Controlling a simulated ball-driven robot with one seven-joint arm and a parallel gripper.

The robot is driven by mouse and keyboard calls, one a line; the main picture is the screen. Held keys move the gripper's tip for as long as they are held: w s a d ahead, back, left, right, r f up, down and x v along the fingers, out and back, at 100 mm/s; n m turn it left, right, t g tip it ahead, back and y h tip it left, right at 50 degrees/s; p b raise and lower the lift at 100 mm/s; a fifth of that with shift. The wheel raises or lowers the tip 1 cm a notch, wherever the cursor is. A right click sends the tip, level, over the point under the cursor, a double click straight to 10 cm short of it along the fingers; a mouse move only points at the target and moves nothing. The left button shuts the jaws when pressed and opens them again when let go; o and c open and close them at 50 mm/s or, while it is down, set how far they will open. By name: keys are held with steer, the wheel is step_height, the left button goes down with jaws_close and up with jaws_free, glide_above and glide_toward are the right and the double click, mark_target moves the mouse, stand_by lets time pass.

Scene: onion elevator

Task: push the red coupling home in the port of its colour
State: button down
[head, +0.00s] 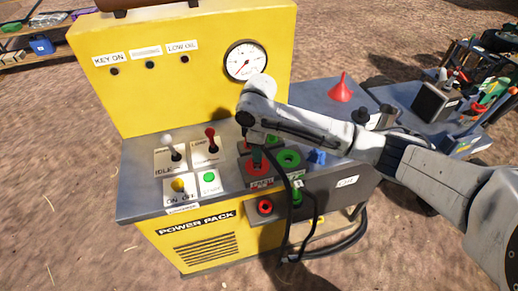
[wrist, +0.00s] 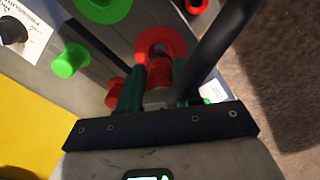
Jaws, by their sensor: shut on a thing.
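The red coupling (wrist: 158,75) sits between the two dark fingers of my gripper (wrist: 155,92) in the wrist view, with the gripper shut on it. Its far end meets the red ring of a port (wrist: 160,38) on the machine's top. I cannot tell how deep it sits. In the head view my gripper (head: 257,157) points down over that red ring (head: 258,169), beside a green ring (head: 288,158). The coupling is mostly hidden there by my gripper and arm.
A black hose (head: 287,225) hangs down the front of the yellow power pack (head: 180,65). A second red port (head: 265,206) and a green fitting (head: 297,196) are on its front face. Switches and a green button (head: 209,177) stand left. A red funnel (head: 341,89) stands right.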

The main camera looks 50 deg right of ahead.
steer(key=shift+f, duration=1.05)
stand_by(0.6)
steer(key=shift+f+p, duration=0.6)
steer(key=shift+f, duration=0.15)
stand_by(4.2)
steer(key=shift+c, duration=1.5)
jaws_free()
steer(key=shift+r, duration=0.15)
